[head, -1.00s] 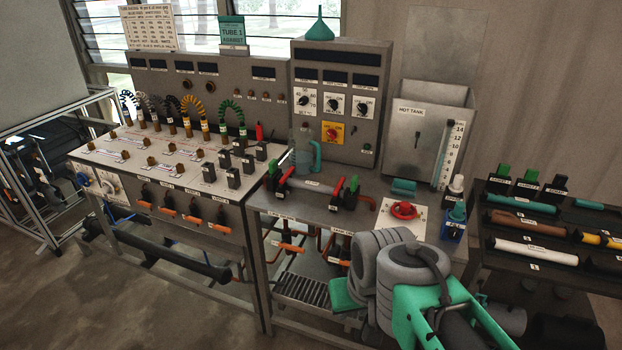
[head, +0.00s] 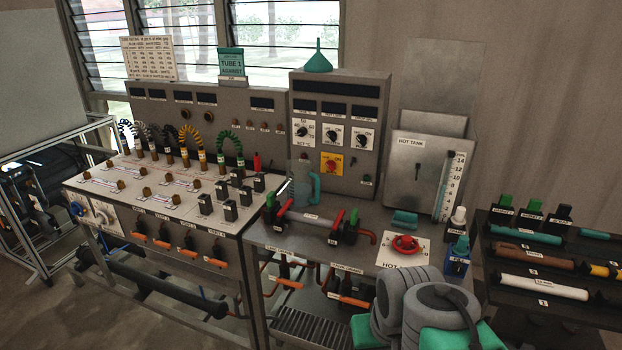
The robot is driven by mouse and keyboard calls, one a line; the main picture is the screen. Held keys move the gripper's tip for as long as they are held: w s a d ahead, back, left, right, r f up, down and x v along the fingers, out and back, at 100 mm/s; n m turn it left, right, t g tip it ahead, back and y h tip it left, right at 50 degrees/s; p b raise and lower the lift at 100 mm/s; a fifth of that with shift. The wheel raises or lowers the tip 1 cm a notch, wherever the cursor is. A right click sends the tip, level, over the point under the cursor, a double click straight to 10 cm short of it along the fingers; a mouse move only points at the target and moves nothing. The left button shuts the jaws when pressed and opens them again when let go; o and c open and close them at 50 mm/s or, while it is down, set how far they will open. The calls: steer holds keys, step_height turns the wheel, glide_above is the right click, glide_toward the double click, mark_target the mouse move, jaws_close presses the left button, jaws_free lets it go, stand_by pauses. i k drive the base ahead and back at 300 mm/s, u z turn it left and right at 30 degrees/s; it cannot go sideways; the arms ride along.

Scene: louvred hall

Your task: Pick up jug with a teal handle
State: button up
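A clear grey jug with a teal handle (head: 303,185) stands upright on the grey bench, in front of the control panel. Its teal handle (head: 315,187) is on its right side. A tube mount with red clamps stands just in front of it and hides part of its lower side. My arm shows at the bottom right, well in front of the jug and apart from it. My gripper's fingertips cannot be made out, so I cannot tell whether it is open or shut.
A grey hot tank (head: 410,165) stands behind. A teal funnel (head: 318,58) tops the panel. A dark rack of tubes (head: 512,262) is at the right.

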mark_target(301, 175)
steer(key=u, duration=0.25)
steer(key=i, duration=0.75)
steer(key=u, duration=1.05)
steer(key=i, duration=0.5)
steer(key=u, duration=0.55)
